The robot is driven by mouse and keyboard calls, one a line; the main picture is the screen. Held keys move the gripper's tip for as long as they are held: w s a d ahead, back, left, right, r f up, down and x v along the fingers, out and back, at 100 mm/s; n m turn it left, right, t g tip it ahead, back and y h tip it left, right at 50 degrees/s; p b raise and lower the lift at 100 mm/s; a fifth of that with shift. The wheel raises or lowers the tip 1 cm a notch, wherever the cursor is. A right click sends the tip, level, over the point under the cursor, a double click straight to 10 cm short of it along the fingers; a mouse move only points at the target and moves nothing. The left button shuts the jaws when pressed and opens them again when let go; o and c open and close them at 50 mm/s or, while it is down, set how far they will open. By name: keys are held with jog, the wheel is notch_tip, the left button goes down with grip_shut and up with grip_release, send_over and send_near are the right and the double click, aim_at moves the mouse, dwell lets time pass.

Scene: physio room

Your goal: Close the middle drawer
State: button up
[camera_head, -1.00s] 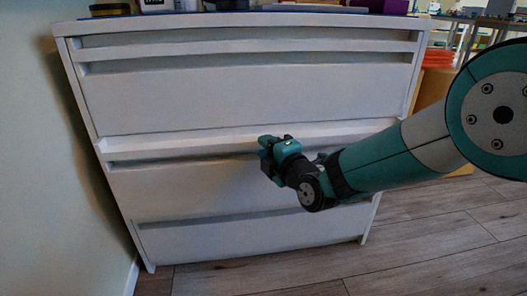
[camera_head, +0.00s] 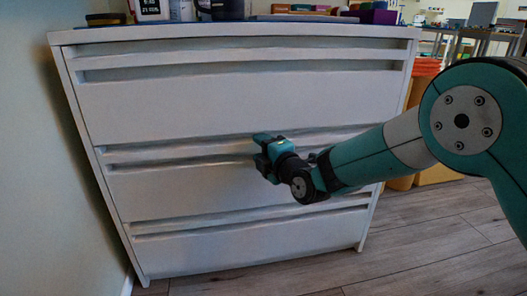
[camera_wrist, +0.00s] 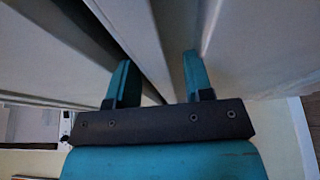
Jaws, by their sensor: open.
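The white chest of drawers (camera_head: 240,100) fills the middle of the head view. Its middle drawer (camera_head: 180,185) looks flush or nearly flush with the drawers above and below; a small remaining gap cannot be ruled out. A recessed grip strip runs along its top edge. My gripper (camera_head: 262,146) is at that top edge, right of the middle. In the wrist view my gripper (camera_wrist: 157,72) is open, its two teal fingers apart with a dark recess and white fronts behind them. Nothing is held. Whether the fingers touch the drawer I cannot tell.
Bottles (camera_head: 150,10) and boxes (camera_head: 370,16) stand on the chest top. A wall (camera_head: 40,180) is close on the left. Orange and yellow containers (camera_head: 422,82) stand behind the chest on the right. Wooden floor (camera_head: 420,240) is clear at the front right.

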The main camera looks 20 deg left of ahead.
jog(key=b+v, duration=0.3)
jog(key=v, duration=1.4)
jog(key=shift+d, duration=0.2)
jog(key=shift+s, duration=0.15)
jog(key=s+d+r+m+g+h+p, duration=0.1)
jog(key=s+d+r+m+g+p, duration=0.15)
jog(key=s+r+g+p, duration=0.35)
jog(key=s+d+r+m+g+p, duration=0.1)
jog(key=s+r+m+g+p, duration=0.15)
jog(key=s+r+p, duration=0.4)
jog(key=s+d+r+m+g+h+p, duration=0.2)
jog(key=s+d+r+m+h+p, duration=0.25)
jog(key=d+m, duration=0.35)
jog(key=s+d+r+m+g+h+p, duration=0.1)
jog(key=s+d+r+m+h+p, duration=0.35)
jog(key=d+r+m, duration=0.2)
notch_tip(320, 180, up, 37)
jog(key=s+m+p, duration=0.1)
jog(key=p, duration=3.6)
jog(key=shift+d+y, duration=0.3)
jog(key=shift+d, duration=0.2)
